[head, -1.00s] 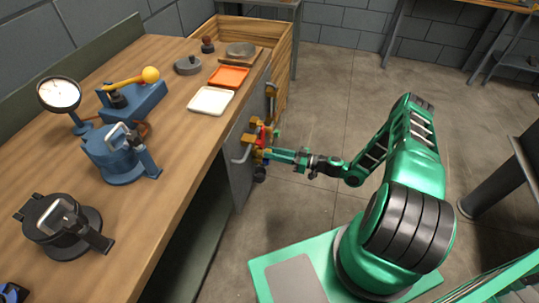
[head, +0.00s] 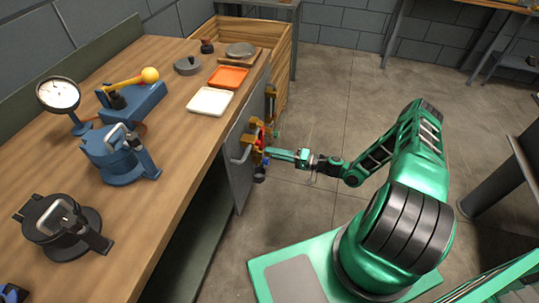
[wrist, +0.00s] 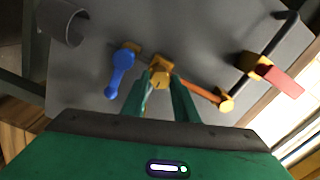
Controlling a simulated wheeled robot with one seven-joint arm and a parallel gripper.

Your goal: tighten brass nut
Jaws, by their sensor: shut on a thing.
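The brass nut (wrist: 160,74) sits on the grey panel in the upper middle of the wrist view. My gripper (wrist: 160,84) has its two green fingers on either side of it, shut on it. The fingertips hide part of the nut's sides. A copper-coloured pipe (wrist: 197,91) runs from beside the nut to a brass fitting at its right. In the head view my gripper (head: 268,152) reaches left to the brass fittings on the panel at the bench's side; the nut itself is too small to tell there.
On the panel (wrist: 98,60), a blue lever (wrist: 119,75) is close left of the nut and a red lever (wrist: 283,82) is farther right. A grey cup-like part (wrist: 63,22) is at upper left. The wooden bench (head: 165,150) stands left of my arm; open floor lies right.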

